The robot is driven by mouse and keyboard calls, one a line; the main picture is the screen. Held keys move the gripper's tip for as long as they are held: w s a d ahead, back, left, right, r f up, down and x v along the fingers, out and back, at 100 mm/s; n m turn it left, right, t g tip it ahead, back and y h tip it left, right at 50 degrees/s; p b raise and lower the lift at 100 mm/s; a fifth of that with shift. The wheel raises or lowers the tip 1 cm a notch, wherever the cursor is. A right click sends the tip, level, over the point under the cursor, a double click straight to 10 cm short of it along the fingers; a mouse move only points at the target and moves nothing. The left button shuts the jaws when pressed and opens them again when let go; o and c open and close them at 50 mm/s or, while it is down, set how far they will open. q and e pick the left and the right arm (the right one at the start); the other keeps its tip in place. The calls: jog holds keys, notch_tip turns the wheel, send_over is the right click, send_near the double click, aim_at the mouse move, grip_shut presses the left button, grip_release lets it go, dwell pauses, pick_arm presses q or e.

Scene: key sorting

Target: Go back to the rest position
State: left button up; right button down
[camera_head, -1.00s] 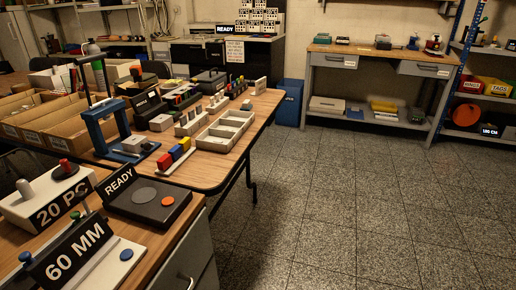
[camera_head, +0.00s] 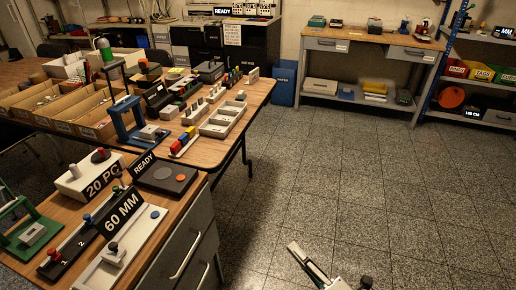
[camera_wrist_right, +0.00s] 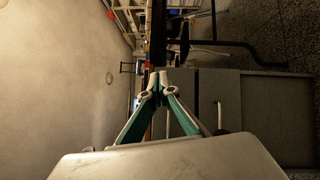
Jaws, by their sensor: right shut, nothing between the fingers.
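My right gripper (camera_head: 295,248) shows at the bottom of the head view, right of the near cabinet. It is over open floor, apart from any object. In the right wrist view its two green-and-white fingers (camera_wrist_right: 159,82) meet at the tips, with nothing between them. My left gripper is not in view.
The near bench (camera_head: 57,199) carries a "60 MM" sign (camera_head: 122,212), a "20 PC" block (camera_head: 100,176) and a dark "READY" pad (camera_head: 166,179). Behind it is a table with a grey divided tray (camera_head: 222,120) and cardboard bins. Tiled floor (camera_head: 370,190) at right is clear.

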jog(key=s+d+r+m+h+p, duration=0.1)
jog(key=s+d+m+h+p, duration=0.45)
jog(key=m, duration=0.65)
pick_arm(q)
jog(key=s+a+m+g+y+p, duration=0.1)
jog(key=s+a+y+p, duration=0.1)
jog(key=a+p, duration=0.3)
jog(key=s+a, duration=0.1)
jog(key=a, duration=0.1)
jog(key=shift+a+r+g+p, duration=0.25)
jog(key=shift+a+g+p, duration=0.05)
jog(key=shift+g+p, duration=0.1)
pick_arm(e)
jog(key=s+d+f+m+g+h, duration=0.1)
jog(key=s+d+f+m+g, duration=0.1)
jog(key=s+m, duration=0.3)
jog(key=s+d+f+m+g+h, duration=0.1)
jog(key=s+d+f+m+g, duration=0.1)
jog(key=s+m, duration=0.4)
jog(key=s+d+f, duration=0.1)
jog(key=s, duration=0.3)
jog(key=shift+f+g+h, duration=0.35)
jog(key=shift+f+g, duration=0.05)
